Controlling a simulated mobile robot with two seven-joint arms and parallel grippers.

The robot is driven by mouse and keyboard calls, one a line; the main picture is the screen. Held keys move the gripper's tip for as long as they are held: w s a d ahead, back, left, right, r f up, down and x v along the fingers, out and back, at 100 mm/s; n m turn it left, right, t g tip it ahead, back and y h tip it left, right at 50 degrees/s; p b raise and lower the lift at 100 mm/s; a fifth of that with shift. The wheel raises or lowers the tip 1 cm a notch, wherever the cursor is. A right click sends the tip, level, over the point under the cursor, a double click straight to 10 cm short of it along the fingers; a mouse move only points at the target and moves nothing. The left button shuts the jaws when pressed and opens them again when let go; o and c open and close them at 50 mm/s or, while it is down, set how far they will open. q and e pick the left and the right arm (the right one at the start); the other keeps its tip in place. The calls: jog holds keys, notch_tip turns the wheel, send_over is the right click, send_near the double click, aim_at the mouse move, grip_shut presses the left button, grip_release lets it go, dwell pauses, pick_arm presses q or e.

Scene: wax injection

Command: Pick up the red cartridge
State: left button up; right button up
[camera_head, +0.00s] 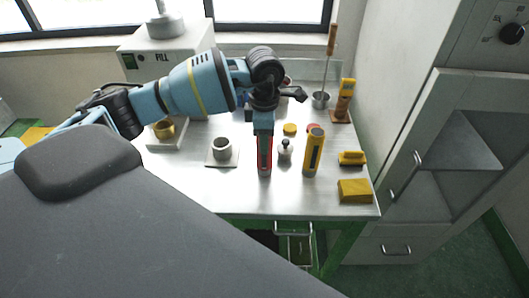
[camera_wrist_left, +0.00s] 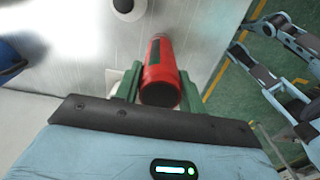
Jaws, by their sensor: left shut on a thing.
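The red cartridge (camera_head: 265,168) stands upright near the front edge of the metal table in the head view, partly hidden behind my left gripper (camera_head: 264,145). In the left wrist view the red cartridge (camera_wrist_left: 161,65) sits between the two green fingers of my left gripper (camera_wrist_left: 157,85). The fingers are shut on its sides. I cannot tell whether the cartridge's base touches the table.
A yellow cartridge (camera_head: 313,153) stands just right of the red one, with a small silver-topped bottle (camera_head: 285,150) between them. A grey cup (camera_head: 222,148) is on the left.

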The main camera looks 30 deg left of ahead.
pick_arm(q)
grip_shut()
jog(key=shift+r, duration=0.15)
